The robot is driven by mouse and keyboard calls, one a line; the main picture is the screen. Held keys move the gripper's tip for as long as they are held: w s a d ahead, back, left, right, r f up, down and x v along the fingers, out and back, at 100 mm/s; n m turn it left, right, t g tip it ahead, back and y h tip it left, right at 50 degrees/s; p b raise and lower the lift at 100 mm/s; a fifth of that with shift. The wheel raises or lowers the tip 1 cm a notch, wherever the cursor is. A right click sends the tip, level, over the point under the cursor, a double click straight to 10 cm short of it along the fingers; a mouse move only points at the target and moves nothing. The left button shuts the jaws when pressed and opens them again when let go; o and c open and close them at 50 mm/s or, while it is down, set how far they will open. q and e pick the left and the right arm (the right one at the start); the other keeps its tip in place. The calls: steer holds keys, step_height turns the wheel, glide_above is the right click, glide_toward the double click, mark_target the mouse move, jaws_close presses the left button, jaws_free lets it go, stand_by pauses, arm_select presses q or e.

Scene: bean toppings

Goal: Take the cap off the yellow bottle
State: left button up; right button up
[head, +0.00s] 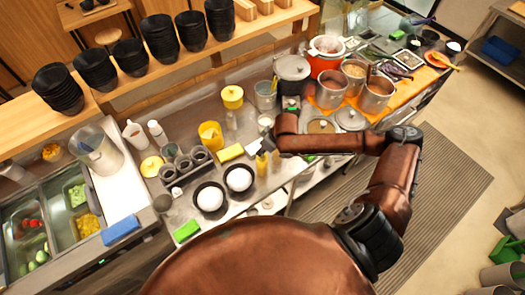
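A small yellow bottle (261,161) stands on the steel counter near the middle of the head view. My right arm reaches in from the right, and my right gripper (267,146) is at the top of this bottle, small and partly hidden by my wrist. I cannot tell whether its fingers are open or shut, or whether they touch the cap. The cap is not clearly visible. My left gripper is not in view.
Two black bowls with white contents (239,179) stand left of the bottle, near a yellow block (230,152) and a yellow container (211,135). Steel pots (376,95) stand behind my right forearm. Black bowls are stacked on the shelf (105,97).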

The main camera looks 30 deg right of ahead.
steer(key=v, duration=0.1)
steer(key=b+v, duration=0.1)
steer(key=v, duration=0.1)
steer(key=shift+w+a+r, duration=0.1)
steer(key=shift+a+r, duration=0.05)
steer(key=shift+r, duration=0.1)
steer(key=s+r+p, duration=0.9)
steer(key=s, duration=0.4)
steer(key=shift+d, duration=0.5)
